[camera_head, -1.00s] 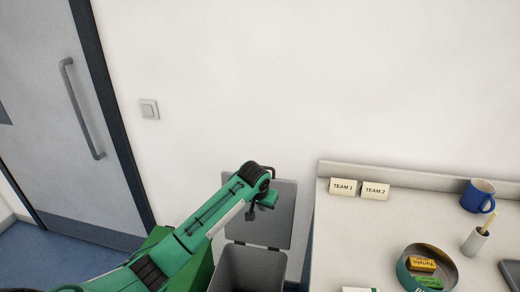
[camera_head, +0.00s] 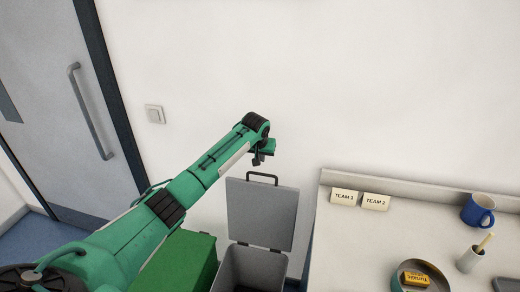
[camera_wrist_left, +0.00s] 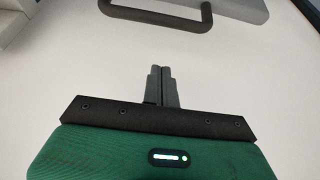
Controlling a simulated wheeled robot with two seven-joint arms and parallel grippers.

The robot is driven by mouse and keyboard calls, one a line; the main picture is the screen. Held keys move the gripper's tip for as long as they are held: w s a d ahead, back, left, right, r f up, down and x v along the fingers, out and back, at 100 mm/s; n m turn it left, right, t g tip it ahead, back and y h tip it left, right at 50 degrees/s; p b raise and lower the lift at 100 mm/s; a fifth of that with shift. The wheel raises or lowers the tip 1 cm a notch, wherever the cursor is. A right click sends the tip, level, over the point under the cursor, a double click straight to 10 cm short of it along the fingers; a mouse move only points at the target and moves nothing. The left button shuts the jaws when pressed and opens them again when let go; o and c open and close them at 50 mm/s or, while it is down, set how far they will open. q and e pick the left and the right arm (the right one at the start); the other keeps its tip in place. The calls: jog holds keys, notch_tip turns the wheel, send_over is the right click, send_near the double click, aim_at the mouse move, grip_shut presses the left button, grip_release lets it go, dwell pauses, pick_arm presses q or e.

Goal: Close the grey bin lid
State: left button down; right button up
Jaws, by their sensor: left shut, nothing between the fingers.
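The grey bin (camera_head: 254,270) stands against the wall, its inside showing from above. Its grey lid (camera_head: 262,213) is open, tilted up near the wall, with a dark bar handle (camera_head: 262,176) at its top edge. My left gripper (camera_head: 257,162) is just above the handle in the picture; its fingers are small and dark there. In the left wrist view, the shut fingers (camera_wrist_left: 160,72) hold nothing and point toward the handle (camera_wrist_left: 160,18), with a gap between them. A piece of the lid (camera_wrist_left: 228,8) shows at the top. My right gripper is out of view.
A green bin (camera_head: 190,258) with a flat top stands left of the grey bin. Bare wall lies above the lid.

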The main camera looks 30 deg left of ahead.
pick_arm(q)
jog(key=s+f+p, duration=0.2)
jog(key=s, duration=0.1)
jog(key=shift+d+f+p, duration=0.35)
jog(key=shift+d+p, duration=0.05)
dwell(0.5)
